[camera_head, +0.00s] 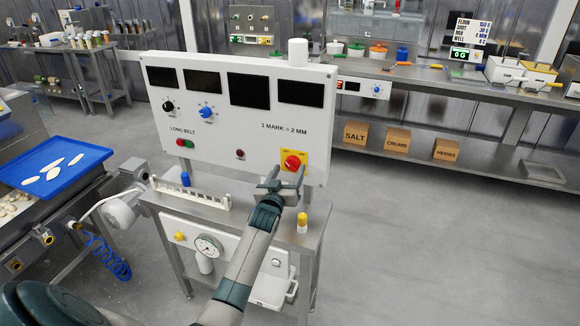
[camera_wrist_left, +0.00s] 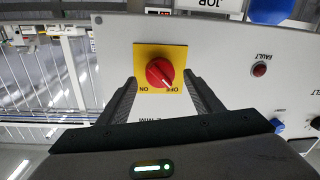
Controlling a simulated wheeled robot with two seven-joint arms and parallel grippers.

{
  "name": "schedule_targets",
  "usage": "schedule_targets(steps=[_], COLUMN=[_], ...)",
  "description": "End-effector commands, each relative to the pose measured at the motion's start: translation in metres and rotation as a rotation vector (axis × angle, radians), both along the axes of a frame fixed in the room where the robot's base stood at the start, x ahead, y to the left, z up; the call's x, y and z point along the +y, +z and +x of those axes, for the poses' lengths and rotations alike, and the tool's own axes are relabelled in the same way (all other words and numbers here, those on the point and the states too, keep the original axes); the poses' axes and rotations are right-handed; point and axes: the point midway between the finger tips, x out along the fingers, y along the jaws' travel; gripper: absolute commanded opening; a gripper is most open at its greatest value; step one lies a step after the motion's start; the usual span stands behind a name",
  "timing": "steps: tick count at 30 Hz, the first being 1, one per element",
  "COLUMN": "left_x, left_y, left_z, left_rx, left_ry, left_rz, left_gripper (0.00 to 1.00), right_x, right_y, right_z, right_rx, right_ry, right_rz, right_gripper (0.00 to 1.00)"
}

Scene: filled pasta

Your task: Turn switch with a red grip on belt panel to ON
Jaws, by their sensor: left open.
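The switch with a red grip (camera_head: 292,162) sits on a yellow plate at the lower right of the white belt panel (camera_head: 225,140). In the left wrist view the round red grip (camera_wrist_left: 159,72) faces me on its yellow plate (camera_wrist_left: 145,50), with ON and OFF printed along the lower edge. Its white mark points toward OFF. My left gripper (camera_head: 281,181) is just in front of the panel at the switch. In the left wrist view its open fingers (camera_wrist_left: 159,82) lie to either side of the grip, with visible gaps. My right gripper is not in view.
The panel also carries dark displays, a black knob (camera_head: 168,106), a blue knob (camera_head: 207,113) and a dark red lamp (camera_head: 240,154). A yellow-topped cylinder (camera_head: 302,222) stands on the ledge below. A blue tray (camera_head: 75,180) is at left. Floor at right is clear.

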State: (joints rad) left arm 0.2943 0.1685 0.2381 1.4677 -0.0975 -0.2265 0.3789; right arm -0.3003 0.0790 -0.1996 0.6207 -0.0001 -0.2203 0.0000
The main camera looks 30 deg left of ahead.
Motion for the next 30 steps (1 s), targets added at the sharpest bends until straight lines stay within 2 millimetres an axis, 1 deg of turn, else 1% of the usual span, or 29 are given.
schedule_targets(steps=[3, 7, 12, 19, 20, 21, 23, 24, 30], left_x=[0.003, 0.006, 0.007, 0.007, 0.007, 0.007, 0.007, 0.007, 0.007], left_y=[0.001, 0.0, 0.0, 0.0, 0.0, 0.0, 0.0, 0.0, 0.0], left_z=[0.012, 0.019, 0.022, 0.022, 0.022, 0.022, 0.022, 0.022, 0.022], left_rx=[0.0, 0.001, 0.0, 0.0, 0.0, 0.0, 0.0, 0.0, 0.001], left_ry=[0.0, 0.0, 0.0, 0.0, 0.0, 0.0, 0.0, 0.0, 0.0], left_rz=[-0.001, -0.001, 0.0, 0.0, 0.0, 0.0, 0.0, 0.0, 0.003], left_gripper=[0.6, 0.6, 0.6, 0.6, 0.52, 0.43, 0.28, 0.19, 0.18], right_x=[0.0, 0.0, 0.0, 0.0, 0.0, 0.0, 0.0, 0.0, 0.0], right_y=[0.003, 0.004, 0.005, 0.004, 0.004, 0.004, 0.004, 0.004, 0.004], right_z=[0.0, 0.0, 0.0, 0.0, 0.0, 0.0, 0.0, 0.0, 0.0], right_rx=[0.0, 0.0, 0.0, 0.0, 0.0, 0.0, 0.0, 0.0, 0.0], right_ry=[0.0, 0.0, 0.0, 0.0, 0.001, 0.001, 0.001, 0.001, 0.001], right_rz=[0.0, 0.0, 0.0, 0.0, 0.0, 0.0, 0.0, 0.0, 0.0], right_gripper=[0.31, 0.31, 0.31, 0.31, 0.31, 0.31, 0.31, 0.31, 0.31])
